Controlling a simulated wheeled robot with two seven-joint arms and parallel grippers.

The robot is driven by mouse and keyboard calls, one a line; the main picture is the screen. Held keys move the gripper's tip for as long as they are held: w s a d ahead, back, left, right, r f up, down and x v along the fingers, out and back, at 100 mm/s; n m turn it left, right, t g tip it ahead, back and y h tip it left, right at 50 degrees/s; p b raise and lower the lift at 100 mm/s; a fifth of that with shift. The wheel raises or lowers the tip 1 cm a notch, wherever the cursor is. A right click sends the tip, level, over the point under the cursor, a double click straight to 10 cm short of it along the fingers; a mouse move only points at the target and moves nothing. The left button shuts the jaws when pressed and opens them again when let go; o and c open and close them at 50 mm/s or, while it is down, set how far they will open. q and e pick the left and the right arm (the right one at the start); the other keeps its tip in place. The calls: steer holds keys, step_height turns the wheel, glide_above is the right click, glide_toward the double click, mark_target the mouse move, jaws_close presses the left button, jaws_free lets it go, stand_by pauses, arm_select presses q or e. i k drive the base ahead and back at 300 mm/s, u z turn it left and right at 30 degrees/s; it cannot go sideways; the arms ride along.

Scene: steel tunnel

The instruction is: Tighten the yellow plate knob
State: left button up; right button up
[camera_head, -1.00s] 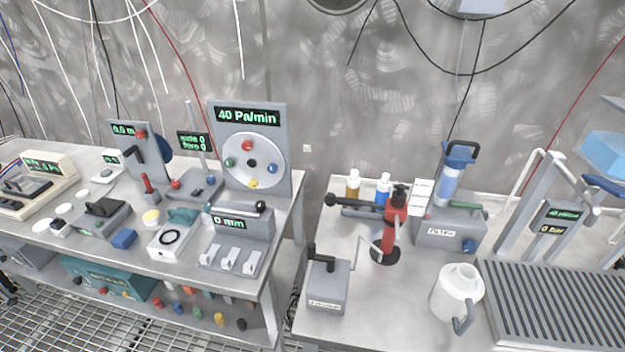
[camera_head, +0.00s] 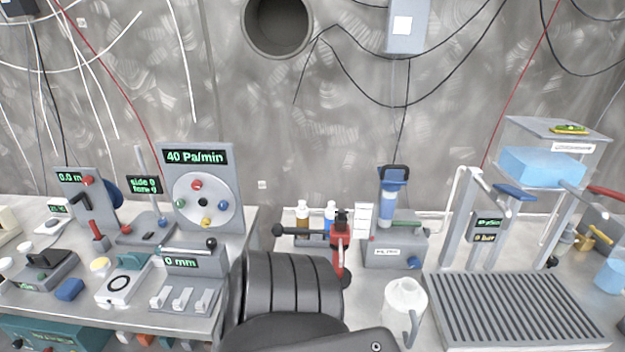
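The round pale plate (camera_head: 188,215) stands upright on a grey panel (camera_head: 222,155) below a "40 Pa/min" display, at the left bench's back. Its yellow knob (camera_head: 206,222) is at the bottom of the plate. A red knob (camera_head: 197,185) is at the top, a green knob (camera_head: 180,204) at the left and a blue knob (camera_head: 224,205) at the right. A dark hole is at the centre. How tight the yellow knob is cannot be told. Neither gripper shows. A dark ribbed link of my arm rises at the bottom middle, apart from the plate in the picture.
In front of the plate is a "0 mm" box (camera_head: 184,262) with a lever. A red clamp stand (camera_head: 341,245), a white jug (camera_head: 404,300) and a slatted rack (camera_head: 520,310) stand on the right bench. My arm hides the gap between the benches.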

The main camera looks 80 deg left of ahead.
mark_target(205, 221)
steer(key=z, duration=0.55)
steer(key=k, duration=2.25)
steer(key=u, duration=0.6)
